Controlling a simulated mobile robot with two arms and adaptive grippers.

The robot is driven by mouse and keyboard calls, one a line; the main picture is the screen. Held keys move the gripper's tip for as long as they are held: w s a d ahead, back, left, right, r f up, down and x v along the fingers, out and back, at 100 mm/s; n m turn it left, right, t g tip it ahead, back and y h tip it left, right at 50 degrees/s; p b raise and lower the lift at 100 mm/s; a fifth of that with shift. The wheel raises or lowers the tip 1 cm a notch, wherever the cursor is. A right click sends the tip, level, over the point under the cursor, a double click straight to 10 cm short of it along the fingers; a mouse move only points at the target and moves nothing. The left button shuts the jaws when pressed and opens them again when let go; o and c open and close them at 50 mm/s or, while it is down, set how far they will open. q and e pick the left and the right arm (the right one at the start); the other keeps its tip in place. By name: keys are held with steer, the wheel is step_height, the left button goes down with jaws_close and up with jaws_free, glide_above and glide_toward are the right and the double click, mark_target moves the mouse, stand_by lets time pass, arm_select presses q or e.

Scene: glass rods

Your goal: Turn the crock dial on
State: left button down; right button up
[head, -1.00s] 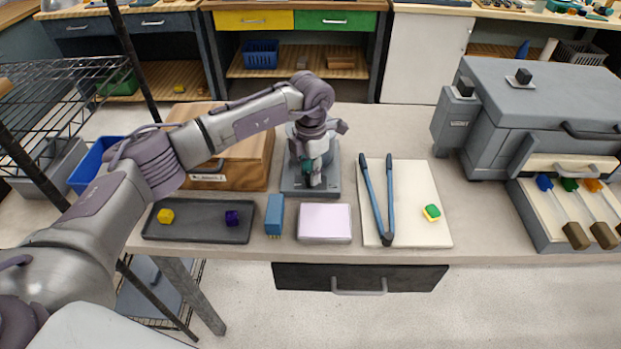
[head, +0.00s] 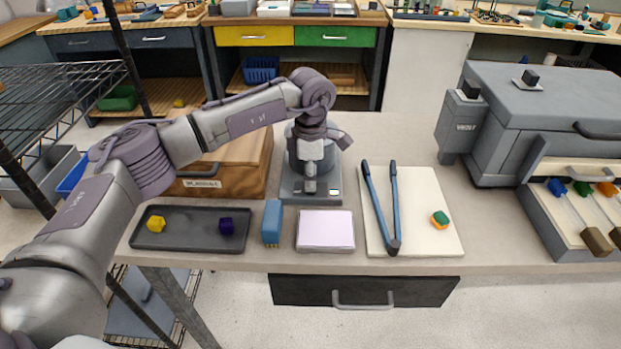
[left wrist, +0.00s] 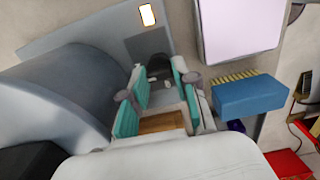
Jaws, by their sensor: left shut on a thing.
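The crock (head: 303,150) is a grey round pot on a flat grey base (head: 292,186), behind the left gripper. My left gripper (head: 310,187) points down at the front of this base. In the left wrist view its teal-padded fingers (left wrist: 161,88) are on either side of the small dark crock dial (left wrist: 158,66), mostly hidden between the fingertips, and shut on it. The crock's curved grey wall (left wrist: 60,95) fills the left of that view. A small pale rectangle with an orange rim (left wrist: 147,15) shows on the base. My right gripper is not in view.
A wooden box (head: 235,165) stands left.

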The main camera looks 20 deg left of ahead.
arm_select(q)
steer(key=shift+r, duration=0.1)
stand_by(0.4)
steer(key=c, duration=0.9)
jaws_free()
